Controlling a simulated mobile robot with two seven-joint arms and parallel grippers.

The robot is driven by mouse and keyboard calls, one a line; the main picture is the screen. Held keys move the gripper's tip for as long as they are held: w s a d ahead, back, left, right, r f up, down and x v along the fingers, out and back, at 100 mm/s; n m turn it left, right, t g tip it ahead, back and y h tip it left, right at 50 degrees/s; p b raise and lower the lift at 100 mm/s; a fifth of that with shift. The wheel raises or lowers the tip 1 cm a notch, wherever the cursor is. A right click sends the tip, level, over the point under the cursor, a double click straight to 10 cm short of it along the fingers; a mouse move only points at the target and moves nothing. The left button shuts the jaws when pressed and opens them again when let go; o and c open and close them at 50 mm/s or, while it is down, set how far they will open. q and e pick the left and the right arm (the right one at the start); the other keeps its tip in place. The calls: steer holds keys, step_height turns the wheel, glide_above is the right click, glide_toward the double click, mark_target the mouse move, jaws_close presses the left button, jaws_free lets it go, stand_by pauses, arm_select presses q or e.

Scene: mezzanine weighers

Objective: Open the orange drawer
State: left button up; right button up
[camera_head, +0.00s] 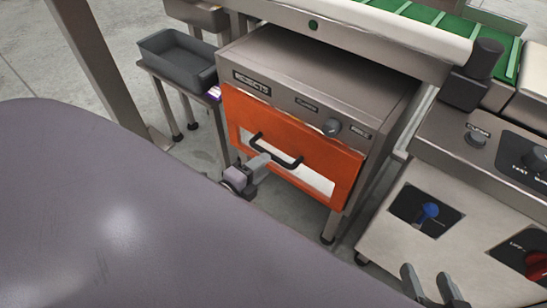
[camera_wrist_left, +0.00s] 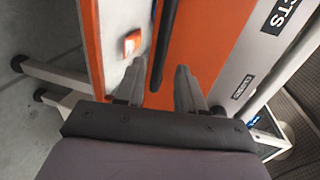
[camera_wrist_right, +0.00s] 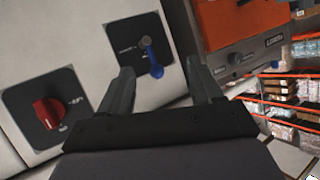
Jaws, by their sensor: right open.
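The orange drawer (camera_head: 300,142) is in the front of a grey metal cabinet (camera_head: 310,70); its front looks flush or nearly so. It has a black bar handle (camera_head: 285,161) over a pale strip. My right gripper (camera_head: 428,274) is open and empty, away from the drawer, facing a control panel with a blue lever (camera_wrist_right: 151,56).
A grey bin (camera_head: 178,60) stands on a small stand left of the cabinet. A control cabinet (camera_head: 400,235) with a red knob (camera_wrist_right: 48,112) stands on the right. A green conveyor (camera_head: 425,22) runs behind. Some floor in front of the drawer is hidden by my own body.

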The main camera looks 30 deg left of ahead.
mark_target(274, 155)
arm_select(q)
steer(key=shift+b+x, duration=0.75)
steer(key=shift+x, duration=2.1)
jaws_close()
